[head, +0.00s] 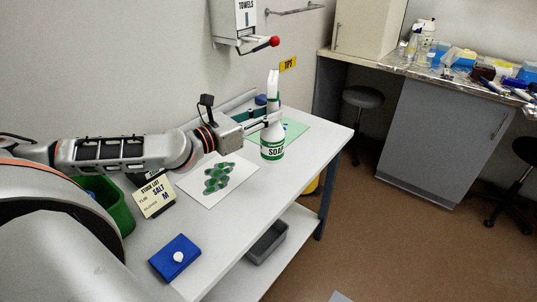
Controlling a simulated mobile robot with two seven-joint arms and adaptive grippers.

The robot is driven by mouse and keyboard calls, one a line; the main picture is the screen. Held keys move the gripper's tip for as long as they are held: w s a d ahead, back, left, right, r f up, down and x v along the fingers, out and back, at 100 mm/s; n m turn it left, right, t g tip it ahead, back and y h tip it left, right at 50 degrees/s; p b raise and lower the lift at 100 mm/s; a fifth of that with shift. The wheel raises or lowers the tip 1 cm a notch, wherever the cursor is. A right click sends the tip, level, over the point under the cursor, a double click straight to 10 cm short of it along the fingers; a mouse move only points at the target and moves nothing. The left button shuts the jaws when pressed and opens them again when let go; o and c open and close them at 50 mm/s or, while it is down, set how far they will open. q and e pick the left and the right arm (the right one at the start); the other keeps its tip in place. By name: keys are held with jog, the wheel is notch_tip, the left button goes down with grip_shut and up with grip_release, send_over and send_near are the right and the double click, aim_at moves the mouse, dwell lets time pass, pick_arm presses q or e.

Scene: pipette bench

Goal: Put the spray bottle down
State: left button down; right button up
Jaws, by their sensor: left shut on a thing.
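The spray bottle (272,144) is white with a green label reading SOAP. It is upright over the far right part of the white bench (218,233), near the green mat (296,128). I cannot tell whether its base touches the bench surface. My left gripper (268,121) reaches it from the left and is shut on its upper body, below the spray head. The fingers are small in the view and partly merge with the bottle. My right gripper is not in view.
A white sheet with green shapes (218,179), a stock list sign (154,196), a green bin (117,205) and a blue block (175,257) are on the bench. A towel dispenser (238,22) hangs behind. A cluttered counter (440,76) stands at the right, beyond open floor.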

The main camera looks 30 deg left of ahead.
pick_arm(q)
jog(key=b, duration=0.1)
send_over(263, 149)
jog(key=w, duration=0.2)
jog(key=f, duration=0.5)
jog(key=shift+s+d+f, duration=0.15)
jog(key=shift+s+d, duration=0.05)
jog(key=shift+d, duration=0.05)
jog(key=shift+f, duration=0.4)
notch_tip(263, 149, down, 4)
jog(key=shift+f+b, duration=0.1)
jog(key=shift+b, duration=0.85)
jog(key=shift+f, duration=0.1)
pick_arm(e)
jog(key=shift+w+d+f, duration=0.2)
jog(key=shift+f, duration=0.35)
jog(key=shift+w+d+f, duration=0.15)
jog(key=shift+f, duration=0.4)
pick_arm(q)
jog(key=c, duration=1.7)
grip_release()
jog(key=shift+f, duration=0.1)
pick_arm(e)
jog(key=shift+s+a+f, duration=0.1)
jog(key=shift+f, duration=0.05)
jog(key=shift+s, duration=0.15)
